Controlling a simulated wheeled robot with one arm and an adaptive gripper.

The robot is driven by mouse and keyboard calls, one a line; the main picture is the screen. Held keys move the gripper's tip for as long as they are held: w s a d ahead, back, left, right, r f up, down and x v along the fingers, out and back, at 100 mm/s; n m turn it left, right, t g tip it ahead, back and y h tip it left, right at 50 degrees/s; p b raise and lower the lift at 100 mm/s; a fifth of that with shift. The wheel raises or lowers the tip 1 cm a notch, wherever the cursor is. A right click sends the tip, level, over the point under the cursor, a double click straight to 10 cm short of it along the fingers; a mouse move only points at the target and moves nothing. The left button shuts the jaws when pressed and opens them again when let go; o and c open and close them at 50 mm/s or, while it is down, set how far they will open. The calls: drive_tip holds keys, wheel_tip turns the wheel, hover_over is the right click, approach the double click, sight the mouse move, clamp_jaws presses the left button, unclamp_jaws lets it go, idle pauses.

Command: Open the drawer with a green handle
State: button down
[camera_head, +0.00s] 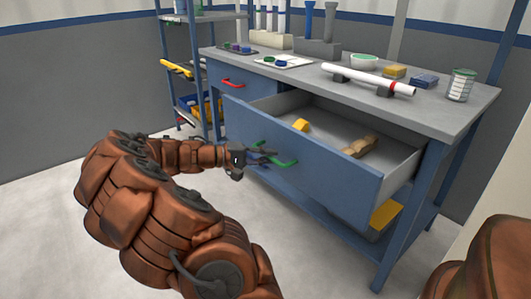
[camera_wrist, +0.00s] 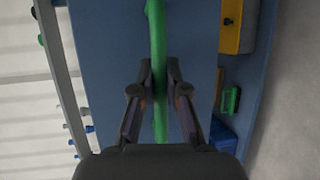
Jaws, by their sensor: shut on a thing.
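The blue drawer (camera_head: 330,170) with the green handle stands pulled well out of the workbench in the head view. A yellow block (camera_head: 301,125) and a tan object (camera_head: 360,146) lie inside it. The green handle (camera_head: 277,160) is on the drawer's front face. My gripper (camera_head: 262,157) is at the handle's left part. In the wrist view, my gripper (camera_wrist: 160,92) has its fingers on both sides of the green handle (camera_wrist: 157,40), shut on it. The fingers hide part of the handle.
A closed drawer with a red handle (camera_head: 233,84) is to the left. The benchtop (camera_head: 440,112) holds a white pipe (camera_head: 368,79) on supports, a striped can (camera_head: 460,85) and blocks. A shelf rack (camera_head: 205,70) stands behind. Floor is clear at the front.

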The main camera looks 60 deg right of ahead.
drive_tip(key=shift+w+a, duration=0.1)
drive_tip(key=c, duration=1.2)
unclamp_jaws()
drive_tip(key=v, duration=1.2)
drive_tip(key=shift+r, duration=0.1)
